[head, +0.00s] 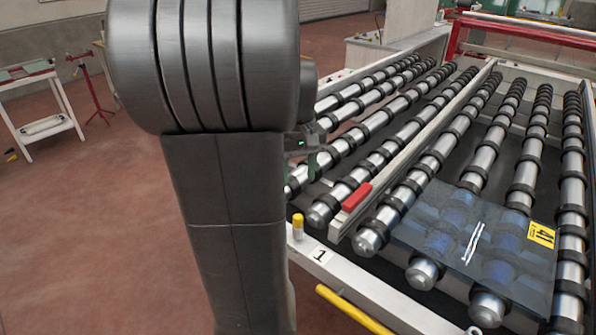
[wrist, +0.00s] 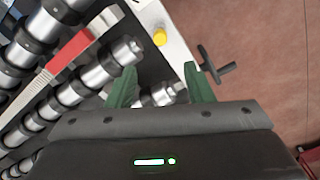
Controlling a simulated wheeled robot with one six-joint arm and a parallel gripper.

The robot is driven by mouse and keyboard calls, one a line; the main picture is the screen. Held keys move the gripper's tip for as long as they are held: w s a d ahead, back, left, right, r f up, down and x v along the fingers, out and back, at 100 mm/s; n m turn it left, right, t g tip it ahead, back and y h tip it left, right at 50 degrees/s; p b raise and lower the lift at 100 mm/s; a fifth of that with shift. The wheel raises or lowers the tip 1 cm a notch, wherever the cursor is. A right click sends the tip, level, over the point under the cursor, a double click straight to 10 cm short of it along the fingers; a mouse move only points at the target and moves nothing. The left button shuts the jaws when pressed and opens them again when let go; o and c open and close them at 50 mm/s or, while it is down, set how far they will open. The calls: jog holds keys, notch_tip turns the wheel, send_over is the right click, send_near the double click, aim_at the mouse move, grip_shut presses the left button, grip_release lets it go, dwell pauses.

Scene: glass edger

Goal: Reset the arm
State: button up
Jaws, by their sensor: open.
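My gripper shows in the wrist view (wrist: 163,88) with its two green fingers spread apart and nothing between them. It hangs over the corner of the roller conveyor, beside the white frame rail (wrist: 172,42). In the head view my own dark arm covers much of the left middle, and only a small part of the gripper (head: 312,163) shows past it, above the near rollers. The fingertips are mostly hidden there.
A glass sheet (head: 428,230) with a yellow label lies on the right rollers. A red block (head: 356,197) sits on the divider rail. A yellow-capped post (head: 298,226) stands on the frame corner, also in the wrist view (wrist: 160,37). Open floor (head: 90,220) lies left.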

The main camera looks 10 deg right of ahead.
aim_at(298, 217)
jog(key=shift+f, duration=0.1)
dwell(0.3)
notch_tip(298, 217, down, 13)
jog(key=shift+r+p, duration=0.1)
jog(key=shift+p, duration=0.3)
jog(key=shift+r, duration=0.1)
dwell(0.4)
jog(key=shift+f, duration=0.35)
notch_tip(298, 217, up, 13)
notch_tip(298, 217, down, 13)
jog(key=shift+f, duration=0.1)
notch_tip(298, 217, up, 5)
jog(key=p, duration=0.3)
jog(key=shift+r+p, duration=0.9)
jog(key=shift+r, duration=0.3)
